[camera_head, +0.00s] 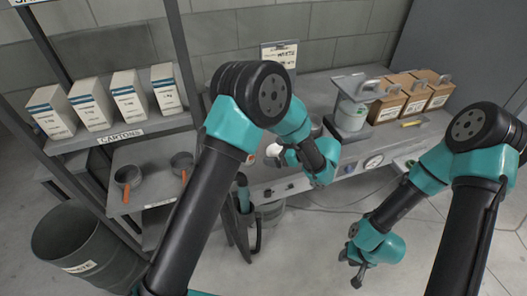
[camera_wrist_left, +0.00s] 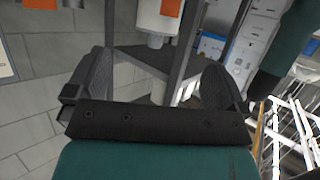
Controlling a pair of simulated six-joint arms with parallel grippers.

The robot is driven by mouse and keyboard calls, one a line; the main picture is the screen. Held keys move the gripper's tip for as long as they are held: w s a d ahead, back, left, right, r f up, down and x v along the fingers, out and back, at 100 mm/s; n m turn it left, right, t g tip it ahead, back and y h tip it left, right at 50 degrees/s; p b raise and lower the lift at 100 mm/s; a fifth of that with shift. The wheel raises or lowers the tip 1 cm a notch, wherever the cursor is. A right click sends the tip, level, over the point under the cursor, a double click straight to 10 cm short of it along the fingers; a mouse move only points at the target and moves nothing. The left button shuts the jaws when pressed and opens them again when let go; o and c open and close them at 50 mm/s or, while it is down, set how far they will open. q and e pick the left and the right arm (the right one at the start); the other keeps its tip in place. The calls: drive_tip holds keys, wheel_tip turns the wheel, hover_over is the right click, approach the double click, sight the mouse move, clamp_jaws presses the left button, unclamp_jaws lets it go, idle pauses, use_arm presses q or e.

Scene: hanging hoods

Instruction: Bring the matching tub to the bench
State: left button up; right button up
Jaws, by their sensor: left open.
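A pale tub-like container (camera_head: 350,116) with a greenish band stands on the bench (camera_head: 312,88) under a grey stand. In the left wrist view a white cylinder (camera_wrist_left: 148,22) with an orange label is beyond my left gripper (camera_wrist_left: 165,88), apart from its fingers. My left gripper is open and empty. In the head view my left arm reaches over the bench's front edge, and its gripper (camera_head: 279,157) is partly hidden, near a small white round thing (camera_head: 273,150). My right gripper (camera_head: 352,268) hangs over the floor with fingers apart and empty. I cannot tell which tub matches.
A card sign (camera_head: 280,53) stands at the bench's back. Several brown boxes (camera_head: 412,97) stand at its right. Labelled cartons (camera_head: 128,97) fill a left shelf, with grey pans (camera_head: 128,176) below. A dark bin (camera_head: 82,245) stands lower left. A cable crosses the floor below the bench.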

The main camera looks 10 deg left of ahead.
use_arm(q)
drive_tip(key=v, duration=0.6)
drive_tip(key=shift+w+a+r, duration=0.1)
drive_tip(key=shift+r, duration=0.1)
